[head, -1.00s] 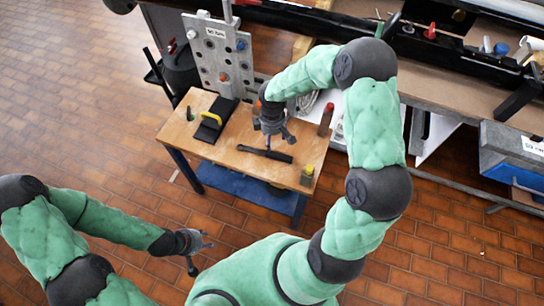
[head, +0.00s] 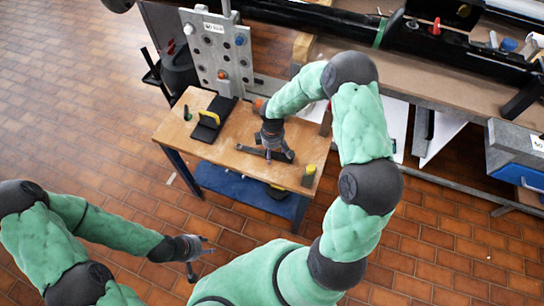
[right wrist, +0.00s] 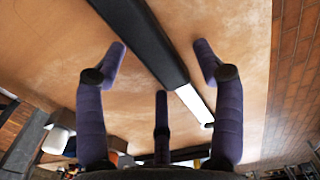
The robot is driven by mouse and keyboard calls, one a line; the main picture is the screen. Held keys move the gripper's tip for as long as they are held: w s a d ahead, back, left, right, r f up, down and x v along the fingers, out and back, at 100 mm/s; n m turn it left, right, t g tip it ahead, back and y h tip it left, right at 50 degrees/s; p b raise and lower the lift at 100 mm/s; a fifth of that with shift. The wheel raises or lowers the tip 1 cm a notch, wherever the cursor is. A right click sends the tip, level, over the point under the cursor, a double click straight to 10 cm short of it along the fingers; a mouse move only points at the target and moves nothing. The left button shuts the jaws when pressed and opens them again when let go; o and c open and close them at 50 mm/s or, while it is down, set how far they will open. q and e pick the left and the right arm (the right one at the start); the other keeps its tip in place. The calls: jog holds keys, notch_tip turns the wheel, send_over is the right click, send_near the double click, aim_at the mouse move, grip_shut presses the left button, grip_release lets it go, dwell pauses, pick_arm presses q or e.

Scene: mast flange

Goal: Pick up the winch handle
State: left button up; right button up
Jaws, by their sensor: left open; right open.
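The winch handle (head: 247,149) lies on the wooden bench top, mostly a dark bar, with my right gripper over its middle in the head view. In the right wrist view the winch handle (right wrist: 145,40) shows a long black grip that runs into a bright metal part. My right gripper (head: 271,154) points down at it, open and empty. In the right wrist view the fingers of my right gripper (right wrist: 160,62) are spread to either side of the handle; I cannot tell whether any touches it. My left gripper (head: 200,258) is open and empty, low over the floor, away from the bench.
The small wooden bench (head: 178,130) also bears a black block with a yellow handle (head: 210,119) and a yellow-topped item (head: 309,171) at its right edge. A grey perforated plate (head: 218,55) stands behind it. A long workbench (head: 455,87) lies to the right.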

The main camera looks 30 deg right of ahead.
jog(key=shift+c, duration=0.3)
grip_shut()
jog(key=shift+r, duration=0.1)
